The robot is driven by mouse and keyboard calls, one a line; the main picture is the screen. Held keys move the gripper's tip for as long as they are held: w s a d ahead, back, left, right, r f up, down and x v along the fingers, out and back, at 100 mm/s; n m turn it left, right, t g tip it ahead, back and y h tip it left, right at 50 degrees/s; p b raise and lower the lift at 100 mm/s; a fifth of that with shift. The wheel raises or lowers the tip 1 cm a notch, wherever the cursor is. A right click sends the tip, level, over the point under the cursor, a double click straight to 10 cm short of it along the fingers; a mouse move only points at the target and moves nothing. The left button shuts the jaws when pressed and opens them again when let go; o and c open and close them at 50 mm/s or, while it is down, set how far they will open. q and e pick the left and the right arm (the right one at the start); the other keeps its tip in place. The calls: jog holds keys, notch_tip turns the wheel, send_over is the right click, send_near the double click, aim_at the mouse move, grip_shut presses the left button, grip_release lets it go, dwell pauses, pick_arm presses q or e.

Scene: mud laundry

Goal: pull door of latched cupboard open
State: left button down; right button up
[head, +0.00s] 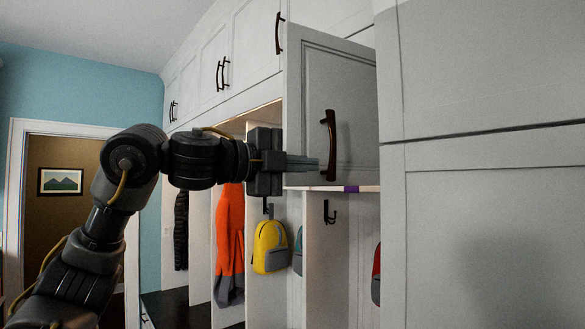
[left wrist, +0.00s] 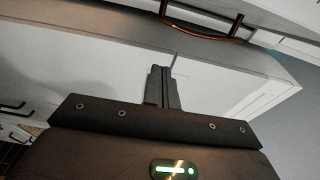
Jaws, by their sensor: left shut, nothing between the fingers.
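The cupboard door (head: 352,95) is a grey framed panel at the right of centre in the head view. It stands at an angle to the row of upper cupboards, apparently swung out. Its dark curved handle (head: 330,145) is upright on its face, and a handle also shows at the top of the left wrist view (left wrist: 200,32). My left gripper (head: 312,163) is shut and empty, with its fingertips just left of the handle's lower part. I cannot tell whether they touch the door. The fingers also show in the left wrist view (left wrist: 162,86). My right gripper is not in view.
Closed white upper cupboards (head: 245,45) run to the left. Below are open cubbies with an orange garment (head: 229,240), a yellow backpack (head: 270,247) and a hook (head: 329,212). A tall grey cabinet (head: 480,220) fills the right side close by.

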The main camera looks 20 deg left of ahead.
pick_arm(q)
jog(key=w+a+b+v, duration=0.1)
jog(key=b+v, duration=0.3)
jog(key=v, duration=0.5)
jog(key=shift+s+a, duration=0.2)
jog(key=shift+a, duration=0.25)
